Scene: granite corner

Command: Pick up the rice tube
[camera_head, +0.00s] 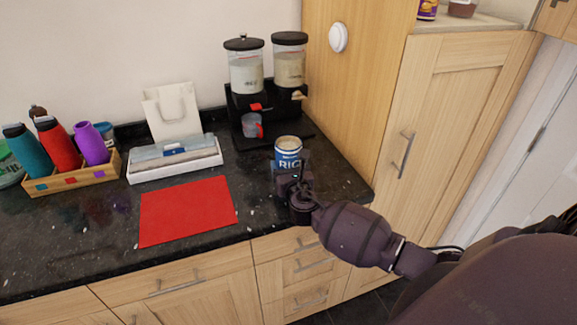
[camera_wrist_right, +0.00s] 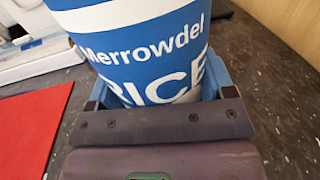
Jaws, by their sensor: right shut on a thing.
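The rice tube (camera_head: 288,149) is a blue and white cylinder with a pale top, upright at the right end of the dark granite counter. In the right wrist view the rice tube (camera_wrist_right: 140,45) fills the top middle, with "Merrowdel RICE" on its label. My right gripper (camera_head: 290,174) reaches it from the front and is shut on it, one blue finger on each side in the wrist view (camera_wrist_right: 155,92). The tube's base is hidden behind the gripper, so I cannot tell whether it touches the counter. My left gripper is not in view.
A red mat (camera_head: 187,211) lies left of the tube. Behind it stands a black dispenser (camera_head: 267,118) with two clear jars and a red-handled cup (camera_head: 252,126). A white box (camera_head: 175,164) and a wooden bottle crate (camera_head: 72,178) are further left. A wooden cabinet (camera_head: 358,95) rises at right.

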